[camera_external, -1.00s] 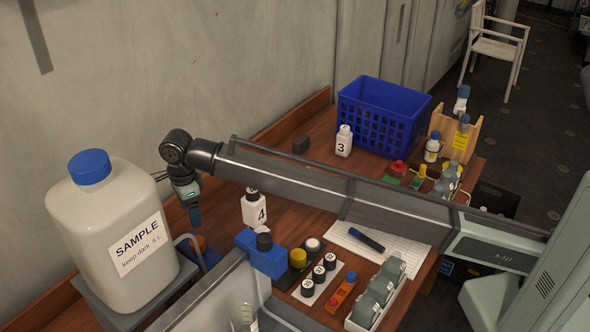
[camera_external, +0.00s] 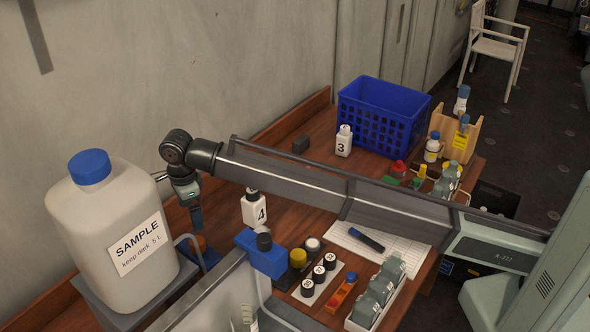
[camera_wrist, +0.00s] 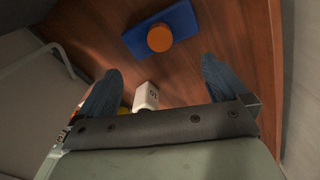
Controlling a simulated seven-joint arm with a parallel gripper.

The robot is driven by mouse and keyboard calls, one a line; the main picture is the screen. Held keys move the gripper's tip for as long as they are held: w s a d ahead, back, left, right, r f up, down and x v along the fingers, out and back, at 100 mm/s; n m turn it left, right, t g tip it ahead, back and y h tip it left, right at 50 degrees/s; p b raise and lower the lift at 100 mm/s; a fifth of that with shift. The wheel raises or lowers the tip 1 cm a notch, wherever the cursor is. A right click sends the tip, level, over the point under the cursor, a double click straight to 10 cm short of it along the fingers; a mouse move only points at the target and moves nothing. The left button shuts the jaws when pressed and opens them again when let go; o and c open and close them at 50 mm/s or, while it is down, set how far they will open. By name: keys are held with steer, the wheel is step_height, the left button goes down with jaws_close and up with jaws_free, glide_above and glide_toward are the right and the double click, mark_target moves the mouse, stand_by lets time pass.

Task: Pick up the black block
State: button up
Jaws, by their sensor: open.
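The black block (camera_external: 301,144) is a small dark block on the wooden table, near the wall and left of the white bottle marked 3 (camera_external: 343,141). It does not show in the wrist view. My gripper (camera_external: 196,222) is at the left end of the table, beside the big sample container and well to the left of the block. In the wrist view my gripper (camera_wrist: 160,70) has its two blue fingers wide apart, with nothing held between them.
The sample container (camera_external: 110,235) stands close left of my gripper. A blue piece with an orange disc (camera_wrist: 185,20) lies below it. A blue basket (camera_external: 385,112) is behind the block. Bare table surrounds the block's left side.

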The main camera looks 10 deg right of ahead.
steer(key=w+d+m, duration=0.2)
steer(key=w+d, duration=0.4)
steer(key=w, duration=0.8)
steer(key=n+t+y, duration=0.2)
steer(key=n, duration=2.2)
glide_toward(301, 139)
steer(key=shift+n, duration=0.3)
steer(key=x, duration=0.6)
steer(key=shift+s+d+f, duration=0.1)
steer(key=shift+d+f, duration=0.1)
steer(key=shift+d, duration=0.05)
steer(key=shift+a+x, duration=0.15)
steer(key=shift+x, duration=1.3)
steer(key=shift+a+x, duration=0.15)
steer(key=shift+x, duration=1.3)
